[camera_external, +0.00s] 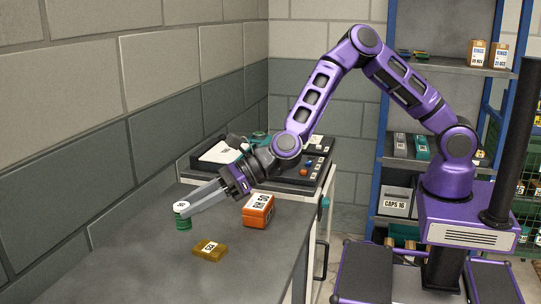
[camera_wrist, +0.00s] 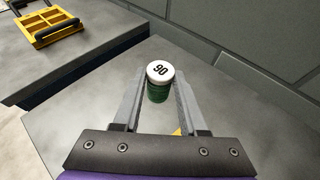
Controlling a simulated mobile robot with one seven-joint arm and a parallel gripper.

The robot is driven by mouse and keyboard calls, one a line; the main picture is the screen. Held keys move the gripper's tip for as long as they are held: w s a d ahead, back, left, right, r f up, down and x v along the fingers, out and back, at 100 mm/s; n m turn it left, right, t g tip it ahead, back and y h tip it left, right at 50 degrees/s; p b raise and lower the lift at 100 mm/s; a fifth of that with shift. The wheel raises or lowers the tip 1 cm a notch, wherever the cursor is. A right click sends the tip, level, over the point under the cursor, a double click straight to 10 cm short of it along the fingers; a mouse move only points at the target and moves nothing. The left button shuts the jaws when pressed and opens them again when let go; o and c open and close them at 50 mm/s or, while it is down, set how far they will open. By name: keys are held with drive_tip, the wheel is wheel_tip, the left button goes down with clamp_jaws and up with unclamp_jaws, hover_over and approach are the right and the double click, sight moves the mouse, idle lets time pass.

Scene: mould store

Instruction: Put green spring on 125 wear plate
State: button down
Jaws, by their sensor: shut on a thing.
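The green spring (camera_external: 182,221) is a short green coil with a white cap; the cap reads 90 in the wrist view (camera_wrist: 158,87). My gripper (camera_external: 187,212) reaches down from the right and is shut on the spring, which stands upright between its fingers. It also shows in the wrist view (camera_wrist: 157,84). I cannot tell whether the spring's bottom touches the bench. The brass-yellow wear plate (camera_external: 205,254) lies flat on the bench, in front and right of the spring, apart from it. Its white label is hard to read. A small yellow corner shows in the wrist view (camera_wrist: 177,132).
An orange box (camera_external: 258,210) with a white label stands on the grey bench (camera_external: 150,259), right of the plate and below my forearm. A dark raised tray (camera_external: 299,180) with small items is at the back. The bench front is clear. A brick wall borders the left.

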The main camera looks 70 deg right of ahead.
drive_tip(key=s+d, duration=0.5)
drive_tip(key=d, duration=0.2)
wheel_tip(320, 180, down, 9)
drive_tip(key=shift+w+f+b, duration=0.15)
drive_tip(key=shift+f+b, duration=0.05)
drive_tip(key=shift+b, duration=0.75)
drive_tip(key=shift+f, duration=0.1)
drive_tip(key=shift+f+b, duration=0.15)
drive_tip(key=shift+b, duration=0.15)
drive_tip(key=shift+c, duration=2.2)
unclamp_jaws()
drive_tip(key=shift+r+p, duration=0.35)
drive_tip(key=v, duration=1.2)
drive_tip(key=shift+f+p, duration=0.2)
drive_tip(key=shift+p, duration=0.25)
